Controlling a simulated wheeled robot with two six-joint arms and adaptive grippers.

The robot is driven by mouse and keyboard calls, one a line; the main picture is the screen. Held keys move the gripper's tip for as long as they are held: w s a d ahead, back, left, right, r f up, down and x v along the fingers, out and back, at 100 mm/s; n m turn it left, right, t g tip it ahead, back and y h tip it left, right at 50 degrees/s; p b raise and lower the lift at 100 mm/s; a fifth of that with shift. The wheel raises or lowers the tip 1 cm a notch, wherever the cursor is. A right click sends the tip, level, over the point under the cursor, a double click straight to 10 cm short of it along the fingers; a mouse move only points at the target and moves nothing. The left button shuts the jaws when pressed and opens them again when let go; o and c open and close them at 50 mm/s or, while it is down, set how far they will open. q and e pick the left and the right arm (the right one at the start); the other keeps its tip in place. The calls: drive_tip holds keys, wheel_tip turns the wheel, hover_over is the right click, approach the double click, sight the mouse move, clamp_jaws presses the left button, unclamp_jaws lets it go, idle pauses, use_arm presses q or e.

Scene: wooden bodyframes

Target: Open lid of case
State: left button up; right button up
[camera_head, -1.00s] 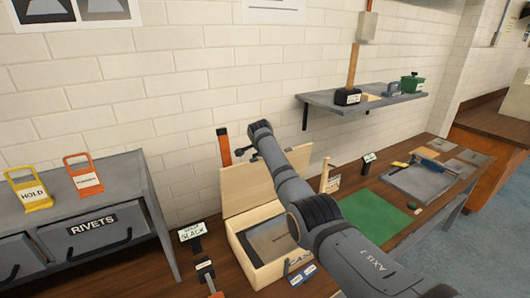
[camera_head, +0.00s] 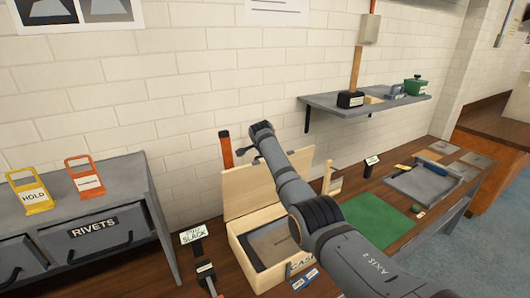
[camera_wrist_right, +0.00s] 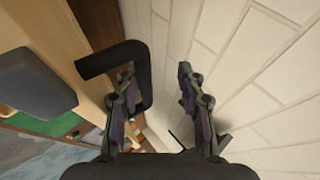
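The wooden case (camera_head: 241,243) stands on the bench with its lid (camera_head: 246,194) raised, tilted up at the back toward the wall. A dark panel (camera_head: 272,243) shows inside it. My right arm crosses in front of the lid and hides part of it; its far end is above the lid's top edge. In the right wrist view my right gripper (camera_wrist_right: 158,72) has its fingers apart. A black bent bar (camera_wrist_right: 115,58), seemingly a handle, passes beside the left finger, next to a wooden surface (camera_wrist_right: 98,30). I cannot tell whether they touch. My left gripper is not in view.
The brick wall (camera_head: 170,100) is close behind the lid. A grey drawer cabinet (camera_head: 120,195) stands at the left, a small sign (camera_head: 193,232) beside the case. A green mat (camera_head: 380,215) and grey tray (camera_head: 422,185) lie to the right, below a wall shelf (camera_head: 365,104).

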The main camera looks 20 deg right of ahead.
drive_tip(key=shift+s+a+f, duration=0.2)
drive_tip(key=shift+a+f, duration=0.05)
drive_tip(key=shift+f, duration=0.4)
drive_tip(key=shift+s+a+r, duration=0.1)
drive_tip(key=shift+s+r, duration=0.15)
drive_tip(key=shift+r, duration=0.2)
drive_tip(key=v, duration=1.1)
drive_tip(key=shift+d+r, duration=0.25)
drive_tip(key=shift+r, duration=0.15)
drive_tip(key=shift+s+r, duration=0.1)
drive_tip(key=shift+r, duration=0.05)
